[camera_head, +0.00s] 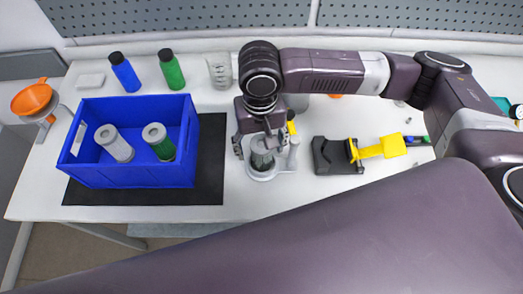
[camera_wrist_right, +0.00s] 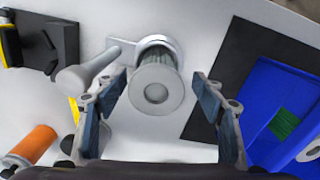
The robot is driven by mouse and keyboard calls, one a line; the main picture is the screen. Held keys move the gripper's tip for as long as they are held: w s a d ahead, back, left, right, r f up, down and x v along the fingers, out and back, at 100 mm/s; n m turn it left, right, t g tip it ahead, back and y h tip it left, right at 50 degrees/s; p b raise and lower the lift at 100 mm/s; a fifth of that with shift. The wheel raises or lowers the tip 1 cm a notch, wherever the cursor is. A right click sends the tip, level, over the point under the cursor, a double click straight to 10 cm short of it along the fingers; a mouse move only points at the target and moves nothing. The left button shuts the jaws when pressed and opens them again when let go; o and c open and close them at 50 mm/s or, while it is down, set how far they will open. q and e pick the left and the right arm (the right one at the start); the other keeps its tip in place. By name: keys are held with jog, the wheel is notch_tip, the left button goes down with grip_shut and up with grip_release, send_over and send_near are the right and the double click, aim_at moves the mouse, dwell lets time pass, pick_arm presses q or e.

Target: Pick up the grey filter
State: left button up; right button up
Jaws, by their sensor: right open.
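A filter with a light grey round cap (camera_wrist_right: 157,90) and darker ribbed side stands in a grey round holder (camera_head: 262,175). In the head view its ribbed body (camera_head: 262,160) shows just below my right gripper (camera_head: 262,146). The right gripper is open. In the right wrist view its fingers (camera_wrist_right: 160,80) are on both sides of the filter, with a gap on each side. Another grey filter (camera_head: 116,146) and a green filter (camera_head: 162,146) stand in the blue crate (camera_head: 135,176). My left gripper is not in view.
The holder's light grey handle (camera_wrist_right: 85,73) sticks up beside the filter. The crate stands on a black mat (camera_head: 211,150). A black stand with a yellow tool (camera_head: 380,149) is to the right. Two bottles (camera_head: 125,73) (camera_head: 171,70) and a beaker (camera_head: 219,71) stand behind.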

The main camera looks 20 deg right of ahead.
jog(key=f, duration=0.2)
jog(key=f+p, duration=0.1)
jog(key=shift+d+f, duration=0.2)
jog(key=shift+f, duration=0.45)
jog(key=c, duration=1.3)
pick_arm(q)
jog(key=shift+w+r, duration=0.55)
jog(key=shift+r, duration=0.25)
